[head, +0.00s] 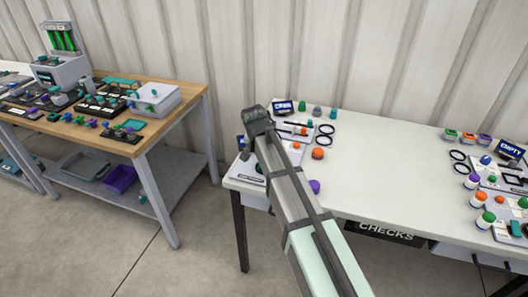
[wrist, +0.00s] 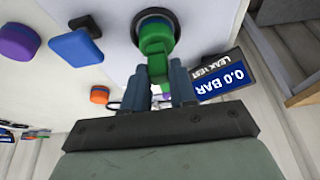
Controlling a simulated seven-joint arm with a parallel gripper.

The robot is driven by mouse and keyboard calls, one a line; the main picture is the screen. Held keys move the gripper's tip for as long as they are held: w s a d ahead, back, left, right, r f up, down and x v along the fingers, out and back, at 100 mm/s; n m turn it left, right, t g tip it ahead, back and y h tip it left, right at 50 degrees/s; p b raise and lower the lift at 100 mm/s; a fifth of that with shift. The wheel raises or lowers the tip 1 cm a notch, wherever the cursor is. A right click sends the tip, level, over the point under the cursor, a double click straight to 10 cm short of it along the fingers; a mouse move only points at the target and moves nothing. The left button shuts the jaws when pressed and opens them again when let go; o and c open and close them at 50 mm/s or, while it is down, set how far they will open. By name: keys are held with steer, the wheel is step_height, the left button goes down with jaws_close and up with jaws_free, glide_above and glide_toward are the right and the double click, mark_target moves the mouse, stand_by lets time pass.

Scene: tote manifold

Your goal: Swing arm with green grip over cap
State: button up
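In the wrist view, my gripper (wrist: 160,78) has its two blue-grey fingers close together, one on each side of the green grip (wrist: 157,64). The grip fills the gap between the fingertips, so the gripper looks shut on it. Beyond it is a round green part (wrist: 156,34) in a dark and tan ring; I cannot tell whether this is the cap or part of the swing arm. A screen (wrist: 220,82) beside it reads "LEAK TEST 0.0 BAR". In the head view, my own arm hides the fingertips and the grip, at the left end of the white table (head: 400,180).
In the wrist view, a blue block (wrist: 76,46), a purple knob (wrist: 18,42) and an orange knob (wrist: 99,94) lie left of the grip. In the head view, a wooden bench (head: 180,110) with a grey bin stands left, across a floor gap. The white table's middle is largely clear.

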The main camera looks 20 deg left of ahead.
steer(key=o, duration=0.4)
steer(key=v, duration=1.4)
steer(key=shift+f, duration=0.1)
steer(key=s+d+f+n+g, duration=0.1)
steer(key=s+d+f, duration=0.15)
steer(key=f, duration=0.55)
steer(key=s+d+f+n+g, duration=0.15)
steer(key=s+f, duration=0.25)
steer(key=f, duration=0.5)
steer(key=s+d+f+g, duration=0.2)
steer(key=s+d+f, duration=0.15)
steer(key=f, duration=0.45)
steer(key=s+d+f+g+h, duration=0.15)
steer(key=s+d+f, duration=0.25)
steer(key=d+f, duration=0.65)
steer(key=s+d+f+g, duration=0.2)
steer(key=s+d+f, duration=0.2)
steer(key=d+f, duration=0.7)
steer(key=s+d+f+g, duration=0.1)
steer(key=s+d+f, duration=0.3)
steer(key=s, duration=0.3)
steer(key=s+d+f+m+g+y, duration=0.1)
steer(key=s+d+f, duration=0.3)
steer(key=s, duration=0.3)
steer(key=s+d+f+m+g, duration=0.1)
steer(key=s+d+f, duration=0.4)
steer(key=s, duration=0.2)
steer(key=shift+s+d+y, duration=0.1)
steer(key=shift+y, duration=0.15)
